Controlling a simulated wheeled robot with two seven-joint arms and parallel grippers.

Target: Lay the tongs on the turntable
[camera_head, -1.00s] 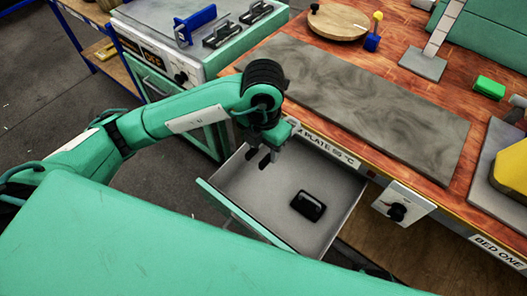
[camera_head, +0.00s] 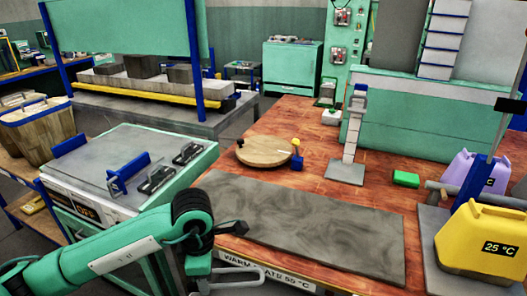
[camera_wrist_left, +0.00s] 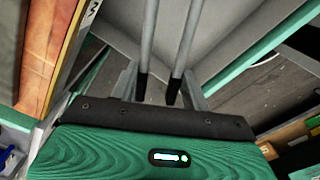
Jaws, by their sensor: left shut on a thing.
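The turntable (camera_head: 265,151) is a round wooden disc on the workbench in the head view, beyond the grey plate. My left gripper (camera_head: 203,275) is low in the head view, in front of the bench edge and well short of the turntable. It is shut on the tongs, whose pale metal rods (camera_head: 240,272) stick out to the right. In the left wrist view two grey rods (camera_wrist_left: 149,40) with dark ends run up from between the fingers (camera_wrist_left: 158,95). The jaws' grip is partly hidden. My right gripper is not in view.
The grey warm plate (camera_head: 310,225) covers the bench's near side. A black knob and a blue-yellow piece (camera_head: 297,155) are by the turntable's rim. An open drawer (camera_wrist_left: 225,25) shows below the gripper.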

